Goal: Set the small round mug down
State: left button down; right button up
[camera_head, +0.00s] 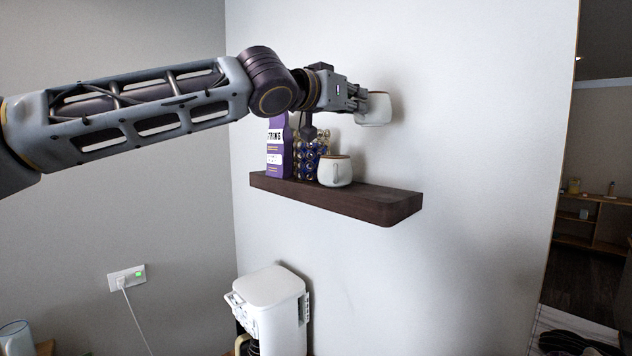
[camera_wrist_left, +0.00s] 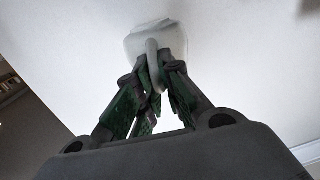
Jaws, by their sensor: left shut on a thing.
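A small round white mug (camera_head: 377,109) is held in the air in front of the wall, above the right part of the shelf. My left gripper (camera_head: 362,103) is shut on it. In the left wrist view the mug (camera_wrist_left: 151,44) shows its handle between the fingertips of my gripper (camera_wrist_left: 157,78). A second white mug (camera_head: 335,171) with a brown rim stands upright on the dark wooden shelf (camera_head: 372,207), below and left of the held one. My right gripper is not in view.
A purple package (camera_head: 279,150) and a rack of small capsules (camera_head: 308,160) stand at the shelf's left part. The shelf's right part is bare. A white coffee machine (camera_head: 272,292) stands below the shelf. A wall outlet (camera_head: 127,277) with a cable is at the lower left.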

aim_at(362, 123)
pick_arm(q)
jog(key=f, duration=0.1)
jog(key=w+f, duration=0.1)
jog(key=f, duration=0.1)
jog(key=shift+w+d, duration=0.1)
jog(key=shift+d, duration=0.05)
jog(key=shift+d+f+m+g+h, duration=0.1)
jog(key=shift+f+m+g+h, duration=0.25)
jog(key=shift+f, duration=0.25)
jog(key=shift+d+f, duration=0.1)
jog(key=shift+f, duration=0.15)
jog(key=shift+s+d+f+m+g+h, duration=0.2)
jog(key=shift+s+m+g+h, duration=0.05)
jog(key=shift+s+m+g, duration=0.1)
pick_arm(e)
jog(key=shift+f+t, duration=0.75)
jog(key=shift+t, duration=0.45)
pick_arm(q)
notch_tip(362, 123, down, 6)
jog(key=shift+f, duration=0.15)
